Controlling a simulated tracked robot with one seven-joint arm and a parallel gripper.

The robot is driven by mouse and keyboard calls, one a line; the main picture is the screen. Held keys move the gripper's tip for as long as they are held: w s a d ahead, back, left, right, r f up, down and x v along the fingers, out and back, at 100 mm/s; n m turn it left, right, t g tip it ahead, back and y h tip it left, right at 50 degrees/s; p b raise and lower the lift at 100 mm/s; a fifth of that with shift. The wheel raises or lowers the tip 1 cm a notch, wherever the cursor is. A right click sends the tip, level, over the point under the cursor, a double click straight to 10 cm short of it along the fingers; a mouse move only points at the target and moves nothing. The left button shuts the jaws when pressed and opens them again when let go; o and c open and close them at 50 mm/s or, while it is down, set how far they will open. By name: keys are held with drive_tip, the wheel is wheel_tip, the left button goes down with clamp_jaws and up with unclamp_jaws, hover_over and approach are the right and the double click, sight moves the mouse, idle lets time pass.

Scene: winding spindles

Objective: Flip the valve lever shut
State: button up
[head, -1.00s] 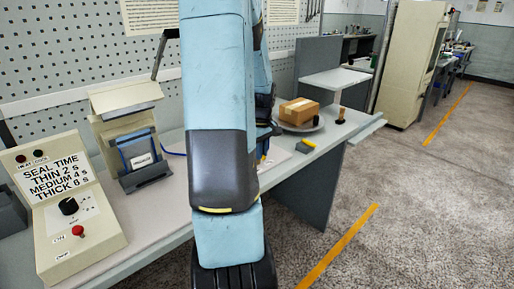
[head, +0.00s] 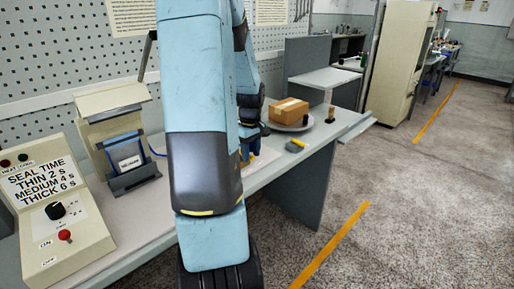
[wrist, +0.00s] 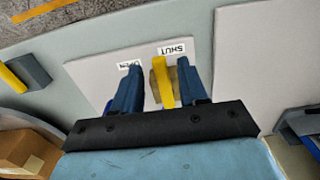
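The yellow valve lever (wrist: 162,82) stands on a tan valve body (wrist: 175,75) on a pale plate (wrist: 103,76) in the wrist view. A "SHUT" label (wrist: 171,49) is just beyond it and an "OPEN" label (wrist: 130,65) is to its left, partly covered by a finger. My gripper (wrist: 158,68) is open, its two blue fingers on either side of the lever. The left finger is clear of the lever; whether the right one touches it I cannot tell. In the head view my arm hides most of the valve, and my gripper (head: 247,143) shows only partly.
A taped cardboard box (head: 289,110) sits on a round plate (head: 301,125) beyond the gripper. A grey block with a yellow top (head: 295,146) lies near the bench edge. A sealing control box (head: 60,215) and a tan machine (head: 115,115) stand at left.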

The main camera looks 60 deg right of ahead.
sight(251, 156)
wheel_tip(251, 156, up, 14)
drive_tip(key=shift+f, duration=0.15)
idle(0.7)
idle(0.4)
drive_tip(key=w+a+r+n+t, duration=0.1)
drive_tip(key=w+a+r, duration=0.25)
drive_tip(key=a, duration=0.65)
drive_tip(key=w+a+r+t, duration=0.25)
drive_tip(key=w+a, duration=0.25)
drive_tip(key=a, duration=0.6)
drive_tip(key=s+a+r+n+t, duration=0.1)
drive_tip(key=s+a, duration=0.2)
drive_tip(key=a, duration=0.8)
drive_tip(key=s+a+r+n+t, duration=0.1)
drive_tip(key=s+a, duration=0.2)
drive_tip(key=a, duration=0.7)
drive_tip(key=shift+s+a+r, duration=0.15)
drive_tip(key=shift+s+a, duration=0.1)
drive_tip(key=shift+a, duration=0.15)
